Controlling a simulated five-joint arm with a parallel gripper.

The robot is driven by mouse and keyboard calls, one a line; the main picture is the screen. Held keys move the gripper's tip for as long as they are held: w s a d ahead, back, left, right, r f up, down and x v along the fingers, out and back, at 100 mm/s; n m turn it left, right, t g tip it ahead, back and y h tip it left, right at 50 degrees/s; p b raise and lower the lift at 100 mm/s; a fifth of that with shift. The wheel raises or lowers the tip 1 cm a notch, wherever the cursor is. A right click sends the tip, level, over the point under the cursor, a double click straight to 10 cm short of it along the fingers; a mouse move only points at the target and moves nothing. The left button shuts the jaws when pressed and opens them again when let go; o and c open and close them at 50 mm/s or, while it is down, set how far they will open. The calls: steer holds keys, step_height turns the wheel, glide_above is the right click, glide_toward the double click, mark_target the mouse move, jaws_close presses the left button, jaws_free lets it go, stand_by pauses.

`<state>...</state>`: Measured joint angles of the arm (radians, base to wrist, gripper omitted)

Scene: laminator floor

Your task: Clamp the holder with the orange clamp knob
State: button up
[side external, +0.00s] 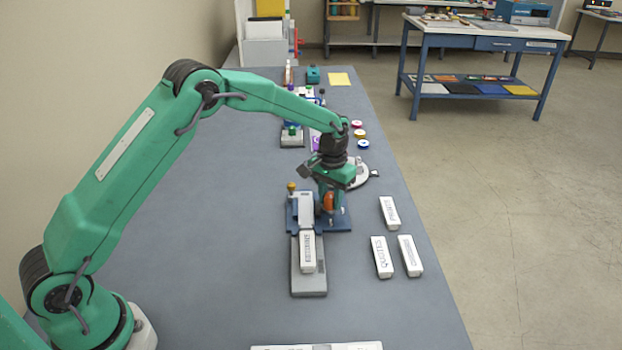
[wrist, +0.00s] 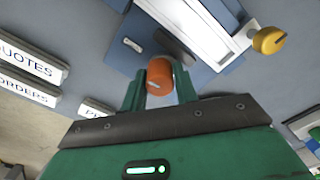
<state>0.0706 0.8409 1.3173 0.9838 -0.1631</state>
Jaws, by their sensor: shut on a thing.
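The orange clamp knob (wrist: 160,76) sits between the two fingers of my gripper (wrist: 160,92) in the wrist view. My gripper is shut on it. In the side view the knob (side external: 328,202) shows below my gripper (side external: 331,196), at the right part of a blue fixture (side external: 340,222). A pale holder (side external: 305,208) lies in the fixture; its white edge also shows in the wrist view (wrist: 192,28). A lettered white block (side external: 307,253) lies on a grey rail in front of it. Whether the holder is pressed tight I cannot tell.
A yellow knob (side external: 291,187) stands at the fixture's left corner. Several lettered white blocks, one of them here (side external: 389,213), lie to the right near the table edge. Colored discs (side external: 359,133) and small items stand farther back. The table's left side is clear.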

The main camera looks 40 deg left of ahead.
steer(key=n, duration=0.3)
steer(key=shift+n, duration=0.4)
steer(key=n, duration=0.4)
steer(key=shift+n, duration=0.3)
steer(key=n, duration=0.4)
steer(key=shift+n, duration=0.3)
steer(key=shift+r+n, duration=0.1)
steer(key=shift+n, duration=1.9)
steer(key=o, duration=1)
steer(key=shift+c, duration=0.2)
